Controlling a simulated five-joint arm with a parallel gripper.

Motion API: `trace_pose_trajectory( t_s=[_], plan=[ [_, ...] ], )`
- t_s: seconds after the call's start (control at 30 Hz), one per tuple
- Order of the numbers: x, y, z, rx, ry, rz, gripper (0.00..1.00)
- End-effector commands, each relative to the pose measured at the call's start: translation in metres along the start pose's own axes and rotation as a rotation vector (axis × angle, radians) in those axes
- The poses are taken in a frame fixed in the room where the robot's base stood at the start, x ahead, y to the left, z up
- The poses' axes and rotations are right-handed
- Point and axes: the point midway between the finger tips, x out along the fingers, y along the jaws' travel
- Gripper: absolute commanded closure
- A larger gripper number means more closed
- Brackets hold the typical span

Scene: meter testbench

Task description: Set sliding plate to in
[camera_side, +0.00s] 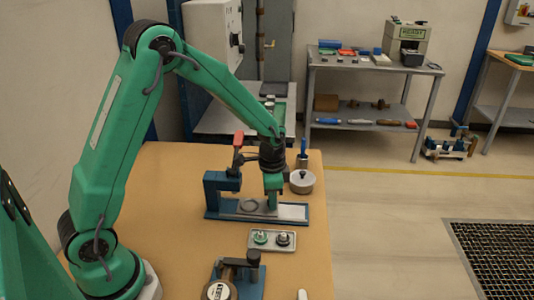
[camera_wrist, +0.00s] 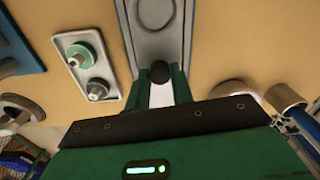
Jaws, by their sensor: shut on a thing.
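The blue fixture (camera_side: 213,190) stands on the table with a long low base. The sliding plate, a flat grey piece with a round recess, lies along that base (camera_side: 290,212). In the wrist view the plate (camera_wrist: 146,42) runs up from my gripper, with its recess at the top edge. My gripper (camera_side: 271,203) reaches down over the plate, right of the fixture's upright part. In the wrist view its green fingers (camera_wrist: 159,80) are shut on a black knob (camera_wrist: 159,72) on the plate. The fingers partly hide the plate's near end.
A small tray (camera_side: 259,247) with two round parts sits in front of the fixture. A lidded metal pot (camera_side: 302,182) and a blue-handled tool (camera_side: 303,150) stand behind right. A red-handled lever (camera_side: 238,140) rises above the fixture. A dark gauge device (camera_side: 240,278) is at the front.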

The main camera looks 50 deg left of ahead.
Motion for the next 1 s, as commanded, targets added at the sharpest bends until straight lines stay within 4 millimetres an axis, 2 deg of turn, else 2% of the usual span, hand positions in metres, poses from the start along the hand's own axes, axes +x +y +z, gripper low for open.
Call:
trace_pose_trajectory(
  t_s=[0.3,0.63,0.67,0.77,1.0],
  plan=[
    [-0.002,-0.006,0.04,-0.001,-0.002,-0.001,1.0],
    [-0.001,-0.006,0.045,-0.003,-0.005,0.002,1.0],
    [-0.001,-0.006,0.046,-0.003,-0.005,0.002,0.73],
    [-0.001,-0.006,0.045,-0.003,-0.005,0.002,0.55],
    [-0.001,-0.006,0.044,-0.001,-0.002,-0.001,0.55]
  ],
)
